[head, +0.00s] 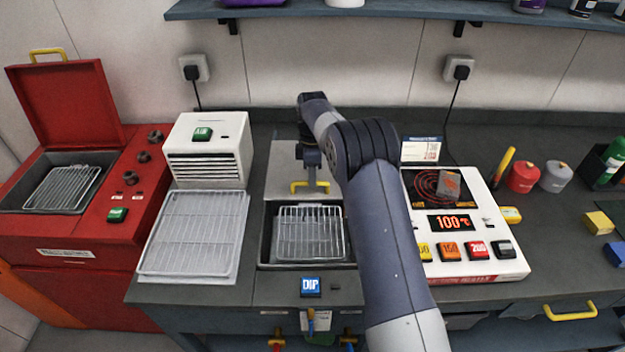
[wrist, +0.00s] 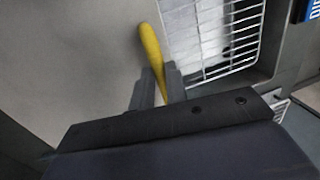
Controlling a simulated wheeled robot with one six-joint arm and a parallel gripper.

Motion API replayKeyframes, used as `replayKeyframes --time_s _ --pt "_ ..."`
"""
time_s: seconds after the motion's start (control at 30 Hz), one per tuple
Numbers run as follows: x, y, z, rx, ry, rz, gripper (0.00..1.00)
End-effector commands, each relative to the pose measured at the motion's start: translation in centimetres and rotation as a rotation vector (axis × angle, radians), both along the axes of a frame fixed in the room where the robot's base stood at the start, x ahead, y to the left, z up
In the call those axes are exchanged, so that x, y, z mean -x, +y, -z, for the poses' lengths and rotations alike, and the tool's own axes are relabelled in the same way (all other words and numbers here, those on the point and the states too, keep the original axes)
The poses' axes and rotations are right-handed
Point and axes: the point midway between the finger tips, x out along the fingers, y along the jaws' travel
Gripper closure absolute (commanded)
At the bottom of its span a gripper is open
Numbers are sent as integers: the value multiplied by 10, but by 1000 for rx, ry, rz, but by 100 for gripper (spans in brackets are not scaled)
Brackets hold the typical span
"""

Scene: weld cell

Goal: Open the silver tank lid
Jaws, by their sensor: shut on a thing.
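The silver tank (head: 265,250) is set in the bench, and its opening and a wire basket (head: 312,235) inside are uncovered. The silver lid (head: 284,172) lies behind the opening, with a yellow handle (head: 298,188) along its near edge. I cannot tell how far the lid is tilted. My gripper (head: 312,182) is shut on the handle. In the wrist view the yellow handle (wrist: 150,48) runs between the fingers of my gripper (wrist: 157,82), beside the lid's plain grey surface (wrist: 80,60) and the wire basket (wrist: 215,40).
A white vented box (head: 210,150) and a wire rack (head: 192,235) stand to the left, beside a red tank (head: 75,225) with its lid up. A white hot plate (head: 470,255) reading 100°C is on the right. A blue DIP button (head: 311,286) is in front.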

Motion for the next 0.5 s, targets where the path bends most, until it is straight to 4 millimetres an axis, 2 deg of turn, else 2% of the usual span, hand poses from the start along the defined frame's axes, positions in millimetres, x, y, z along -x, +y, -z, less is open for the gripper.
replayKeyframes --time_s 0.2,0.5 --pt "-17 -1 -2 0 -1 0 100" --pt "-25 -1 -1 0 -1 0 100"
